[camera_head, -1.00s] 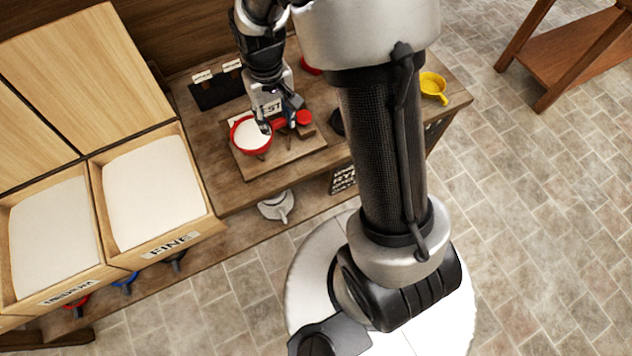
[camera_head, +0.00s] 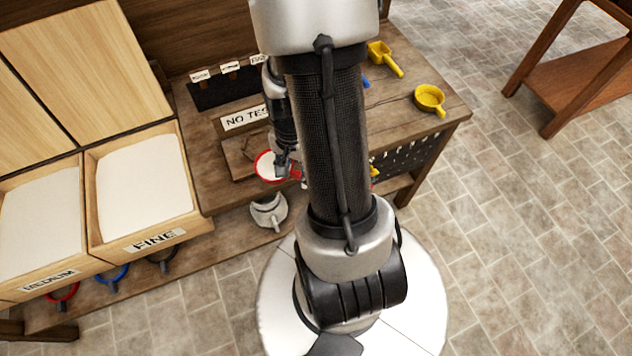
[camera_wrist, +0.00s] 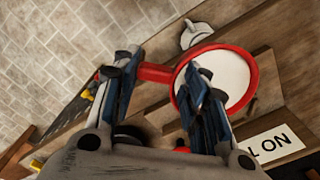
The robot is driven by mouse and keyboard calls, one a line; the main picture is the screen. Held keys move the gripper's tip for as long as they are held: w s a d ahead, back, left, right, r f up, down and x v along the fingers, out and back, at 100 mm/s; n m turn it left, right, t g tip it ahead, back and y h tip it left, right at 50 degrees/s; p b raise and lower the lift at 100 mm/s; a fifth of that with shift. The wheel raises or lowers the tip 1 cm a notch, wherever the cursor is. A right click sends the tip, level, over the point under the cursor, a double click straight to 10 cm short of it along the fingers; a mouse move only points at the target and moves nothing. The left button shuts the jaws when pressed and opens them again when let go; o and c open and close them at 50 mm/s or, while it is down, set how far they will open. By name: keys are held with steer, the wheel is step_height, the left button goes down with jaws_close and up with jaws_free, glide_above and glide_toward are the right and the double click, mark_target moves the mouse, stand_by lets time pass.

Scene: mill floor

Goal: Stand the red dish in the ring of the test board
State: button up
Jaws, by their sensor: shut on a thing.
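The red dish (camera_head: 258,166) is round with a long red handle and holds a flat white fill. In the wrist view the dish (camera_wrist: 234,80) sits beyond the right finger, and its handle runs between the fingers. My gripper (camera_wrist: 163,70) is shut on that handle. In the head view my gripper (camera_head: 286,168) and the dish are over the front part of the brown test board (camera_head: 237,167), near the bench's front edge. My arm hides much of the board, and I cannot make out the ring. A small red thing (camera_wrist: 182,149) shows partly behind the gripper.
A grey-white scoop (camera_head: 268,210) is below the bench front. Yellow scoops (camera_head: 430,97) lie at the right. Flour bins, one marked FINE (camera_head: 158,240), stand at the left.

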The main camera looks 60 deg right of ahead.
mark_target(263, 165)
steer(key=s+d+f+m, duration=0.2)
steer(key=s+m, duration=0.2)
steer(key=s, duration=0.1)
steer(key=w, duration=0.5)
steer(key=w+d+f, duration=0.1)
steer(key=w, duration=0.4)
steer(key=w+d+b, duration=0.1)
steer(key=w, duration=0.5)
steer(key=shift+f, duration=0.2)
steer(key=shift+s+f+b, duration=0.15)
steer(key=shift+f+b, duration=0.4)
steer(key=shift+f, duration=0.25)
steer(key=o, duration=1.3)
